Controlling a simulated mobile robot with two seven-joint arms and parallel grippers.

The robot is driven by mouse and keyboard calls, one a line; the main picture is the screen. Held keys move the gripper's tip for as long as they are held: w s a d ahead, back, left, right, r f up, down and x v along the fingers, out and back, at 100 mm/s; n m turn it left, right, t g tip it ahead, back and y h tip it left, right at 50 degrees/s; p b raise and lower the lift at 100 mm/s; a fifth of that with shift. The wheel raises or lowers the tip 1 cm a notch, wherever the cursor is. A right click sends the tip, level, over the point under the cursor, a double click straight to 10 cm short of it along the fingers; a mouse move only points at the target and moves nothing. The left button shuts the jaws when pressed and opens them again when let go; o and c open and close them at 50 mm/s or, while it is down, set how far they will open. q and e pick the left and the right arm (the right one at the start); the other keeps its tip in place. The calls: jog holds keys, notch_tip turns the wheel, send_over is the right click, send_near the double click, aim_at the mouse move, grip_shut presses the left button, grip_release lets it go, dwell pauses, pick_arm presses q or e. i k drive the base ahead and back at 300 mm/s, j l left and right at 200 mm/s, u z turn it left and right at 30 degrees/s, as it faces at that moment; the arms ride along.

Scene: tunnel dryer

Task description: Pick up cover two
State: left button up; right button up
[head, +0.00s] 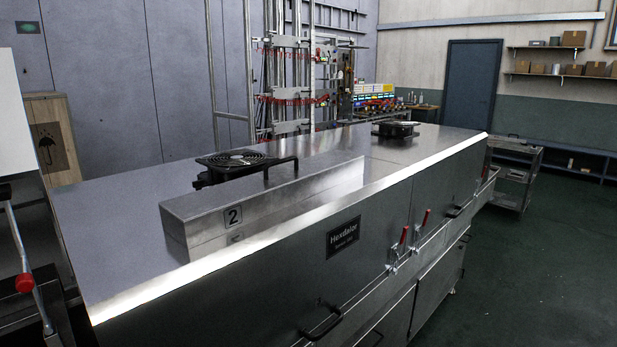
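Cover two is a long, low metal box-shaped cover (285,200) with a black-framed "2" label near its left end. It lies lengthwise on the flat steel top of the tunnel dryer (120,225), close to the bright front edge. Its shiny front face looks toward me and its top face is bare. Neither of my grippers is in view, and nothing is seen holding the cover.
A black fan unit (235,160) stands right behind the cover, partly hidden by it. A second black unit (396,130) sits farther along the top.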

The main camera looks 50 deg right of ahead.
aim_at(195, 219)
jog(key=z, duration=1.45)
jog(key=u, duration=0.55)
jog(key=l+u, duration=0.75)
jog(key=u, duration=0.2)
jog(key=l+u, duration=0.15)
jog(key=l, duration=0.3)
jog(key=k+l+u, duration=0.2)
jog(key=l, duration=0.2)
jog(key=i+l, duration=0.05)
jog(key=i, duration=0.05)
